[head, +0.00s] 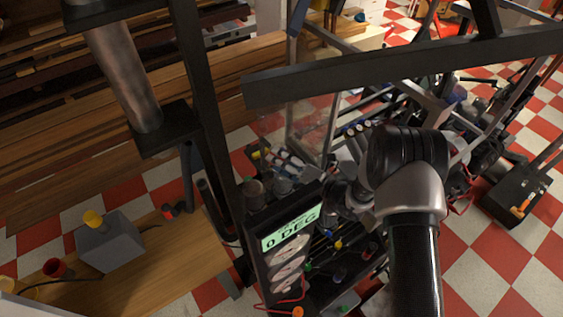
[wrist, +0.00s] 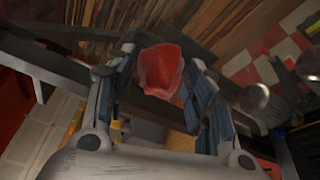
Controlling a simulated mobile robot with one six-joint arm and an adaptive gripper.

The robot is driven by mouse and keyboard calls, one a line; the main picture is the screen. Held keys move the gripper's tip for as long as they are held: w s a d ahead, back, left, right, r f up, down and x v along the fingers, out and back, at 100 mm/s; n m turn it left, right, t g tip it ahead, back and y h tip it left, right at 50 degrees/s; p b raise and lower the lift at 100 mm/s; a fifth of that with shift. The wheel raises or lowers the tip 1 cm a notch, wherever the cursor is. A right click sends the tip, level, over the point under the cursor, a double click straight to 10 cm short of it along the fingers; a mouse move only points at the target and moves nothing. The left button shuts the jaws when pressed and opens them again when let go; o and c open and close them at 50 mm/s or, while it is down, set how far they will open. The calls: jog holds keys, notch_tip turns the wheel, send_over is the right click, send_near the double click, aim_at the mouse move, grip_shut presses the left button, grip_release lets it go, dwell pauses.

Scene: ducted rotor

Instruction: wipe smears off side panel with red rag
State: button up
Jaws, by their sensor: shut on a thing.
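My gripper (wrist: 163,75) is shut on the red rag (wrist: 160,70), a crumpled red cloth held between the two blue-padded fingers in the wrist view. In the head view my gripper (head: 352,143) points away to the upper left, beside the metal frame, and the rag cannot be made out there. A dark upright panel (head: 257,272) stands left of my arm, with a green "0 DEG" display (head: 291,229) and pale oval patches (head: 289,266) below it. A clear sheet (head: 303,128) stands in the frame behind. I cannot tell which is the side panel, and no smear is certain.
A dark beam (head: 400,68) crosses above my gripper, and a dark post (head: 205,110) stands to the left. A wooden bench (head: 180,262) with a grey box (head: 110,242) is at lower left. Stacked planks line the back. Checkered floor (head: 510,270) is open at lower right.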

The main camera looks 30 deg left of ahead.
aim_at(292, 143)
jog(key=shift+r, duration=0.45)
jog(key=shift+w+d+f+b, duration=0.1)
jog(key=shift+w+d+b, duration=0.65)
jog(key=shift+w, duration=0.85)
jog(key=shift+w+d+r+b, duration=0.1)
jog(key=shift+w+d+b, duration=0.65)
jog(key=shift+w, duration=0.9)
jog(key=shift+w+d+f+b, duration=0.1)
jog(key=shift+w+d+b, duration=0.65)
jog(key=shift+w, duration=0.85)
jog(key=shift+s+a+p, duration=0.3)
jog(key=shift+s+p, duration=0.1)
jog(key=shift+s, duration=0.25)
jog(key=shift+s+a+p, duration=0.25)
jog(key=shift+s+p, duration=0.1)
jog(key=shift+s, duration=0.3)
jog(key=shift+s+a+p, duration=0.35)
jog(key=shift+s+a, duration=0.25)
jog(key=shift+s, duration=0.6)
jog(key=shift+s+a+p, duration=0.4)
jog(key=shift+s+a, duration=0.15)
jog(key=shift+s, duration=0.65)
jog(key=shift+s+a+p, duration=0.35)
jog(key=shift+s+a, duration=0.25)
jog(key=shift+s, duration=0.6)
jog(key=shift+d, duration=0.15)
